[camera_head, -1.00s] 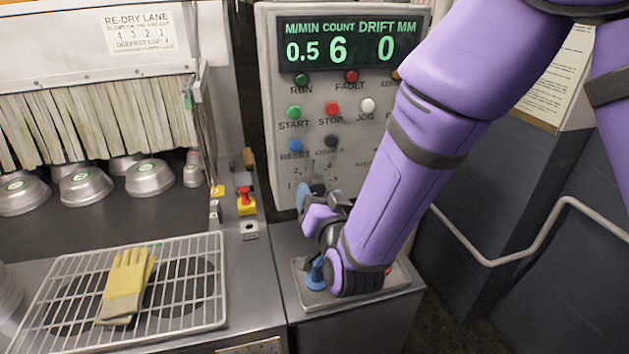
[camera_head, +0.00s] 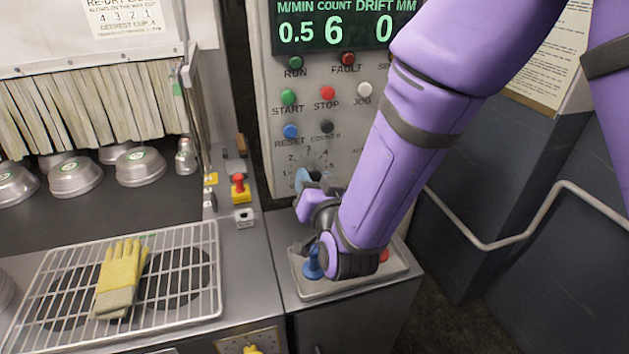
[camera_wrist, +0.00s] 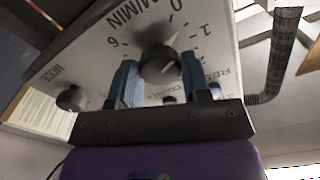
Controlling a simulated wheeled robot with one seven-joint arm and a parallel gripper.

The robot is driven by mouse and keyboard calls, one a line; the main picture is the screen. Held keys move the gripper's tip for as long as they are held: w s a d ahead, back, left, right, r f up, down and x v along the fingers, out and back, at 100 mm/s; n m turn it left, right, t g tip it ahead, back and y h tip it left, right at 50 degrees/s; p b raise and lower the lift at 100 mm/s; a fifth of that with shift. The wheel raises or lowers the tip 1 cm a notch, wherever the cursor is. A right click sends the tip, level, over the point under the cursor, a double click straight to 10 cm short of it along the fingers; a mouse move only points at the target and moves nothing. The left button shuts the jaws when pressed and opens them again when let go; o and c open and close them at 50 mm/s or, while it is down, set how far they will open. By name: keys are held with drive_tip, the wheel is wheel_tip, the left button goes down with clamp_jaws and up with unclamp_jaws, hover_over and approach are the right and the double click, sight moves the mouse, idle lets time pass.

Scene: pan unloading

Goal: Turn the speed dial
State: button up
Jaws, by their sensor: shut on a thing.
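The speed dial (camera_wrist: 160,65) is a dark round knob on the grey control panel (camera_head: 345,130). In the wrist view, it sits between my two blue fingers, and its pointer mark lies between 0 and 1. My gripper (camera_wrist: 162,82) is shut on the dial. In the head view, my gripper (camera_head: 312,184) is at the lower part of the panel and hides most of the dial; part of its number scale shows above. The green display (camera_head: 335,28) reads 0.5, 6 and 0.
Coloured buttons (camera_head: 327,93) sit above the dial. Below my wrist is a grey tray (camera_head: 335,286) with a blue upright piece (camera_head: 313,262). At left are a wire rack (camera_head: 190,290) with yellow gloves (camera_head: 122,278), and several metal cups (camera_head: 140,166). A bent rail (camera_head: 490,245) runs at right.

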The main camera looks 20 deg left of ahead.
drive_tip(key=n, duration=0.4)
idle(0.3)
drive_tip(key=o, duration=0.9)
